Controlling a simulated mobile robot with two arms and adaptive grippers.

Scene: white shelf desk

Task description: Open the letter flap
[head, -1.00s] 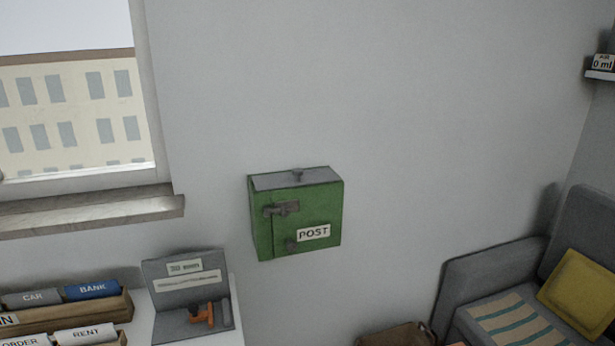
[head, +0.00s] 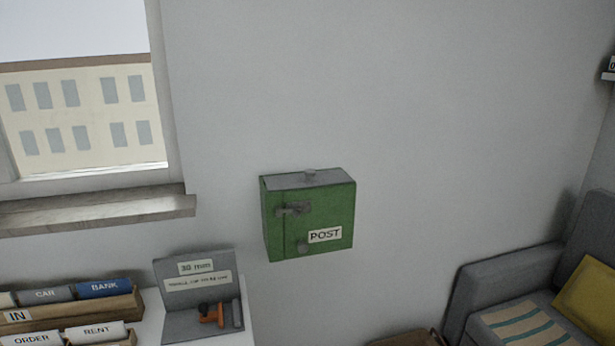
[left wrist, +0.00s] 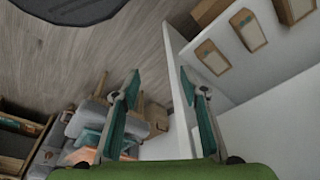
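A green post box (head: 335,215) labelled POST hangs on the wall in the middle of the head view. My left gripper (left wrist: 160,78) shows only in the left wrist view. Its two teal fingers are spread apart with nothing seen between them. The post box cannot be made out for certain in that view. My right gripper is not in view.
A windowsill (head: 95,209) juts out left of the box. Below it are file trays (head: 95,310) and a grey stand (head: 195,270) with an orange-handled tool (head: 212,317). A sofa (head: 500,283) stands at the lower right. The wall around the box is clear.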

